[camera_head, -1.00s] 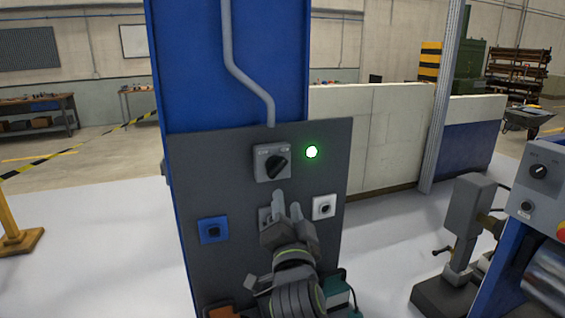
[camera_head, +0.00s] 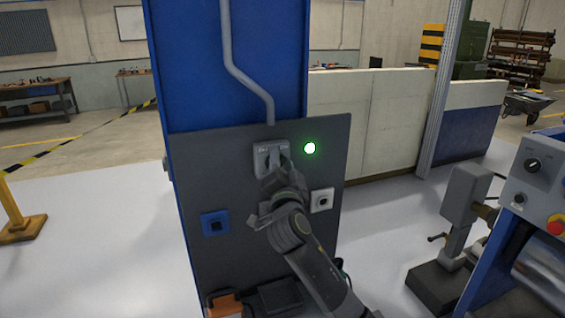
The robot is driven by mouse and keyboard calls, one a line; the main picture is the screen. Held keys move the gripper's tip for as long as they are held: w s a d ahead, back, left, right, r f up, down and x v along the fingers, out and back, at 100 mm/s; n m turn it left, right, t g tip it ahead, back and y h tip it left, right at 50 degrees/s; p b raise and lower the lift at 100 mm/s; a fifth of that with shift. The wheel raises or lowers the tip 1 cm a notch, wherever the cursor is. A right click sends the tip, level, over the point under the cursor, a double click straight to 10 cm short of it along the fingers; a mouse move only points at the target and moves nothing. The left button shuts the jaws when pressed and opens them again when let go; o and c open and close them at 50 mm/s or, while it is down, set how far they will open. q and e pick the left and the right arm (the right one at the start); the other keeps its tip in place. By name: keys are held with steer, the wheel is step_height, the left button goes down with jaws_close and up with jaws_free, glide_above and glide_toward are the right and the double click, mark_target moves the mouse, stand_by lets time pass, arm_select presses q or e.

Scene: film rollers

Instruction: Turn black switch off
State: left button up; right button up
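The black switch's grey square plate (camera_head: 258,163) is on the upper part of the dark panel. Its black knob is mostly hidden behind my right gripper (camera_head: 278,158). A round green light (camera_head: 309,148) is lit just right of the switch. My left gripper is not in view.
The dark panel (camera_head: 190,170) also carries a blue switch (camera_head: 215,223) at lower left and a white switch (camera_head: 321,200) at right. A blue machine with a red button (camera_head: 557,225) stands at far right, beside a grey device (camera_head: 465,200).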

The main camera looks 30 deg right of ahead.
jaws_close()
